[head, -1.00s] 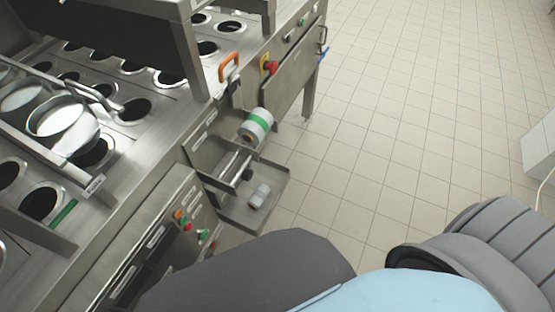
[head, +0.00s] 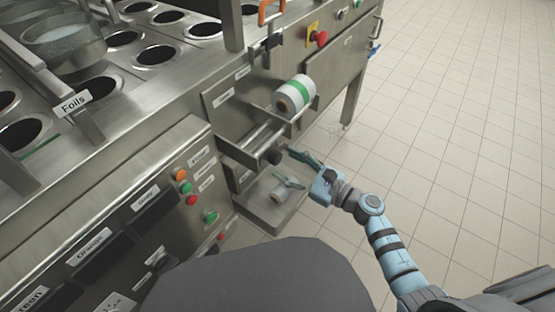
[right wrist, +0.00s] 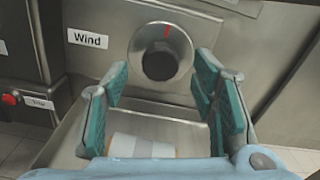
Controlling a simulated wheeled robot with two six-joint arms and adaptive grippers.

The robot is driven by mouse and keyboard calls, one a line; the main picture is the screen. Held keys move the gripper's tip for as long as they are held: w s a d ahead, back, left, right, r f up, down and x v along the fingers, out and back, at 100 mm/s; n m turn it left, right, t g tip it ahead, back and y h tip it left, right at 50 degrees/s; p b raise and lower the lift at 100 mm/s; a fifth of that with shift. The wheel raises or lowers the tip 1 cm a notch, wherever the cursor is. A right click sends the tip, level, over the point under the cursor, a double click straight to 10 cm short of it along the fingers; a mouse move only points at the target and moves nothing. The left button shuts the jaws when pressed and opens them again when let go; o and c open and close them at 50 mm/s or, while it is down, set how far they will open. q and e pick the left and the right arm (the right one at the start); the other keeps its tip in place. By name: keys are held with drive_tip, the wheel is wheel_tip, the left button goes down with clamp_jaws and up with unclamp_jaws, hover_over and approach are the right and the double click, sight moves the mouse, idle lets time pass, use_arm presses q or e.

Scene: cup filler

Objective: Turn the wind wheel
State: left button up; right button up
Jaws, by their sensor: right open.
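The wind wheel is a dark round knob with a pale metal rim and a red mark at its top. My right gripper (head: 287,167) is open and empty in front of the wheel. In the right wrist view its teal fingers (right wrist: 161,80) stand apart on either side of the wheel's lower part, with no clear contact. My left gripper is not in view.
A white roll with a green band (head: 294,95) sits above the wheel. A smaller roll (head: 279,196) lies in the metal tray (head: 262,217) below; it also shows between my fingers (right wrist: 140,148). Buttons (head: 180,174) are on the panel at left. The tiled floor at right is clear.

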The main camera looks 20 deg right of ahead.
sight(279, 160)
drive_tip(key=x, duration=0.2)
drive_tip(key=shift+w+a, duration=0.25)
drive_tip(key=shift+w, duration=0.1)
drive_tip(key=shift+w+a, duration=0.2)
drive_tip(key=shift+w, duration=0.05)
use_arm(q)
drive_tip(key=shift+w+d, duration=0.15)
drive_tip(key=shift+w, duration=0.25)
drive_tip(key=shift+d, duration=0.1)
